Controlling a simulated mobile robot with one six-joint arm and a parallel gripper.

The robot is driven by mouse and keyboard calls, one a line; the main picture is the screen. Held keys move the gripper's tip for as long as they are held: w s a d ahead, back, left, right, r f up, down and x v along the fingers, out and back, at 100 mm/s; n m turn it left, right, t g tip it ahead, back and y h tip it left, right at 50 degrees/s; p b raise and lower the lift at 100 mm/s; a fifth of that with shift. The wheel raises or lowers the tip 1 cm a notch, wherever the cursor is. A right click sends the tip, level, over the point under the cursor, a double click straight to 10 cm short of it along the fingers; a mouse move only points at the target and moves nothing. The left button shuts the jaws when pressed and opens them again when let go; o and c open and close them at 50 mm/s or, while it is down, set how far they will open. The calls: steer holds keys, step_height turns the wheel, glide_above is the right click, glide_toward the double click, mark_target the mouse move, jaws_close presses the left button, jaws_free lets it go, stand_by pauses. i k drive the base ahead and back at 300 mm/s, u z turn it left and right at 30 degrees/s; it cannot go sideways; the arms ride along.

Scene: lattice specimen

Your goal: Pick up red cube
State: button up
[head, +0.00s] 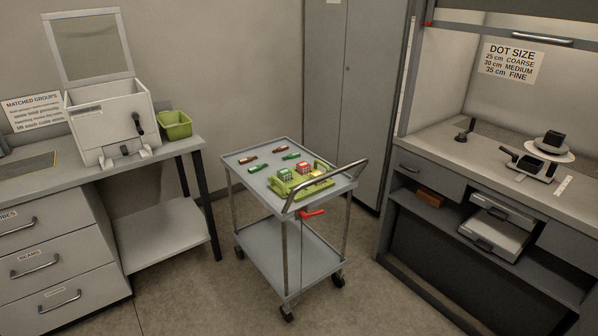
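A small red cube (303,168) sits in a green tray (284,190) on the top of a grey cart (255,193). Its faces look lattice-like, with pale parts, but it is small in the picture. A green cube (284,174) is to its left in the same tray, and a yellow piece (317,174) is at its lower right. Whether these touch the red cube I cannot tell. My gripper is not in view.
Several small brown (248,159) and green (291,156) pieces lie on the cart top behind and left of the tray. A raised metal handle (330,186) runs along the cart's right end. Floor (190,290) is open left of the cart. Benches stand on both sides.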

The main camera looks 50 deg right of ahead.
mark_target(303, 168)
steer(key=z, duration=0.1)
steer(key=i, duration=0.95)
steer(key=u, duration=0.05)
